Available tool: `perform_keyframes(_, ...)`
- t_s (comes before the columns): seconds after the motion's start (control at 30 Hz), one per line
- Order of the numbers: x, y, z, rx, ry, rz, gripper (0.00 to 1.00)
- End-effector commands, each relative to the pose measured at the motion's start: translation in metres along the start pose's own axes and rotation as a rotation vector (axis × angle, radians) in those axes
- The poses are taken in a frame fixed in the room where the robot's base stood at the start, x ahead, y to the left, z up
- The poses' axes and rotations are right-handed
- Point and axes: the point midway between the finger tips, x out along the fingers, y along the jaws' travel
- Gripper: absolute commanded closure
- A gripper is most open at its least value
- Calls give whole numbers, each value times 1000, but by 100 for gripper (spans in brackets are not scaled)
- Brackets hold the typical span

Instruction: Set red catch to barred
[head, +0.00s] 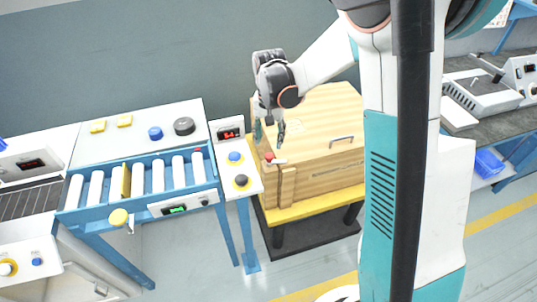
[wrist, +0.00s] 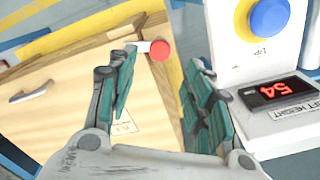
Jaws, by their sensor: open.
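The red catch (head: 269,157) is a round red knob with a short white bar at the top front edge of a wooden box (head: 320,115), near its left corner. In the head view the bar points right. In the wrist view the red knob (wrist: 159,50) shows with the white bar to its left. My gripper (head: 268,134) is above and just behind the catch, fingers pointing down. In the wrist view my gripper (wrist: 160,62) is open and empty; the knob appears between the teal fingertips. I cannot tell how far beyond the fingertips it is.
A control panel (head: 225,155) with a blue and a yellow-ringed dark button and a red display stands close left of the box. A blue roller conveyor (head: 80,222) is further left. The box has a lid handle (head: 346,138) and sits on a yellow stand (head: 310,207).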

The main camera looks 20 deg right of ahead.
Motion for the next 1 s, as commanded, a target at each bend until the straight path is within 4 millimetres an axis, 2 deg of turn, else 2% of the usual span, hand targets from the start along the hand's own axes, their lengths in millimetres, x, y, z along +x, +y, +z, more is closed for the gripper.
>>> perform_keyframes(0.03, 14, 0, 0, 0, 0, 0, 53)
perform_keyframes(0.1, 27, 0, 0, 0, 0, 0, 53)
perform_keyframes(0.3, 58, 0, 0, 0, 0, 0, 53)
perform_keyframes(0.5, 71, 0, 0, 0, 0, 0, 53)
perform_keyframes(0.8, 72, 0, 0, 0, 0, 0, 53)
perform_keyframes(0.83, 72, 0, 0, 0, 0, 0, 56)
perform_keyframes(0.87, 72, 0, 0, 0, 0, 0, 63)
perform_keyframes(1.0, 72, 0, 0, 0, 0, 0, 94)
